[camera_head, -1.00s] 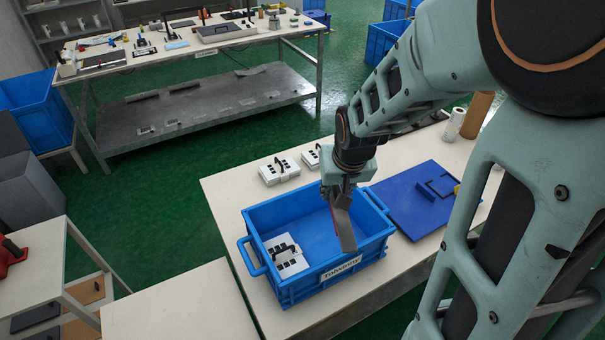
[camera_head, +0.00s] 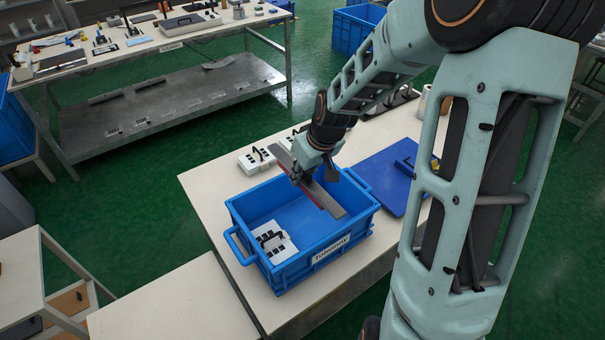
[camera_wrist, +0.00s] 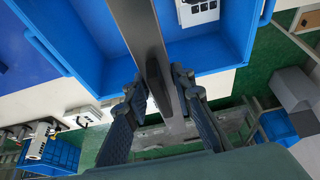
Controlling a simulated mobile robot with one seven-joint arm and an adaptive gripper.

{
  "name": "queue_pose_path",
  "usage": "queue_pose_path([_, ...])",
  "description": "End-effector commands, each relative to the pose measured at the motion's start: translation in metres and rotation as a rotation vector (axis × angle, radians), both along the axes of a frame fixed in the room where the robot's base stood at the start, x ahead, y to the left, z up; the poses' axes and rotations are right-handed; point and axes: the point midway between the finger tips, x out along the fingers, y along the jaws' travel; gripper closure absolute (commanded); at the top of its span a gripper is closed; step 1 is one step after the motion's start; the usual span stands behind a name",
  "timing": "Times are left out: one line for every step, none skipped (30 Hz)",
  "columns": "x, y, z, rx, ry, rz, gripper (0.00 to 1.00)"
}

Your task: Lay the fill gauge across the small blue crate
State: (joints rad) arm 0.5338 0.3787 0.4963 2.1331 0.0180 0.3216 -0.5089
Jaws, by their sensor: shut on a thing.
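The fill gauge (camera_head: 326,200) is a long flat grey bar with a red strip along it. My gripper (camera_head: 302,176) is shut on it near its middle, over the far side of the small blue crate (camera_head: 296,276). In the head view the gauge spans the crate from beyond the far rim to near the labelled front wall. I cannot tell whether it touches either rim. In the wrist view the gauge (camera_wrist: 138,28) runs between the fingers (camera_wrist: 160,92) and over the crate (camera_wrist: 85,35). A white keypad block with a black handle (camera_head: 271,246) lies inside the crate at left.
The crate stands on a pale table (camera_head: 205,190). A white keypad block (camera_head: 256,160) sits behind it, with another partly hidden. A dark blue board (camera_head: 385,178) lies to its right. A workbench with tools (camera_head: 165,38) stands at the back left.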

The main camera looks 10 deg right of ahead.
Motion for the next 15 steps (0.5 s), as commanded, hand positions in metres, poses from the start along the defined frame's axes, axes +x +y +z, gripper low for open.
queue_pose_path([0.0, 0.0, -0.002, 0.0, 0.0, 0.0, 1.0])
queue_pose_path([0.0, 0.0, -0.003, 0.0, 0.0, 0.0, 1.0])
queue_pose_path([0.0, 0.0, -0.005, 0.0, 0.0, 0.0, 1.0])
queue_pose_path([0.0, 0.0, -0.006, 0.0, 0.0, 0.0, 1.0])
queue_pose_path([0.0, 0.0, -0.008, 0.0, 0.0, 0.0, 1.0])
queue_pose_path([0.0, 0.0, -0.011, 0.0, 0.0, 0.0, 1.0])
queue_pose_path([0.0, 0.0, -0.013, 0.0, 0.0, 0.0, 1.0])
queue_pose_path([0.0, 0.0, -0.016, 0.0, 0.0, 0.0, 1.0])
queue_pose_path([0.0, 0.0, -0.019, 0.0, 0.0, 0.0, 1.0])
queue_pose_path([0.0, 0.0, -0.022, -0.001, 0.0, 0.0, 1.0])
queue_pose_path([0.0, 0.0, -0.025, -0.001, 0.0, 0.0, 1.0])
queue_pose_path([0.0, 0.0, -0.029, -0.001, 0.0, 0.0, 1.0])
queue_pose_path([0.0, 0.0, -0.032, 0.0, 0.0, -0.001, 1.0])
queue_pose_path([0.0, 0.0, -0.035, -0.001, 0.0, 0.0, 1.0])
queue_pose_path([0.0, 0.0, -0.039, 0.0, 0.0, -0.001, 1.0])
